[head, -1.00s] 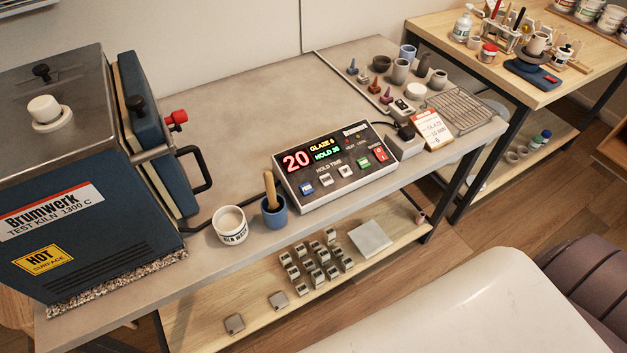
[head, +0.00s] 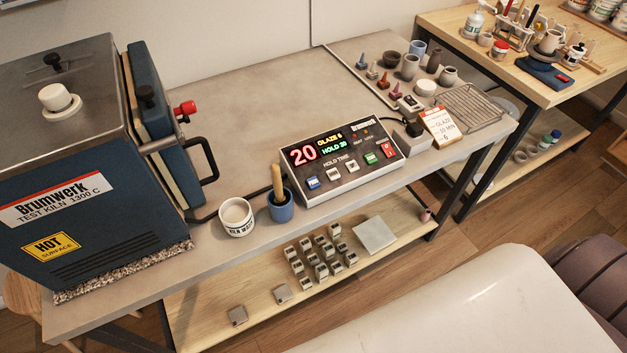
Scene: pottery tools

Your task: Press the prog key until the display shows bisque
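The kiln controller (head: 341,161) is a sloped box with a dark front panel, standing near the front edge of the grey bench. Its display (head: 303,154) shows a red 20, with "GLAZE 6" in yellow and "HOLD 30" in green. Below the display is a row of keys: a blue key (head: 313,183), white keys (head: 333,174) and (head: 352,166), and a green key (head: 371,159). A red switch (head: 389,149) is at the right end. The key lettering is too small to read surely. Neither of my grippers is in view.
The blue test kiln (head: 95,180) with a "HOT SURFACE" label stands at left. A white mug (head: 236,218) and a blue cup with a wooden-handled tool (head: 281,208) stand left of the controller. A card (head: 441,127) and wire rack (head: 467,108) are at right.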

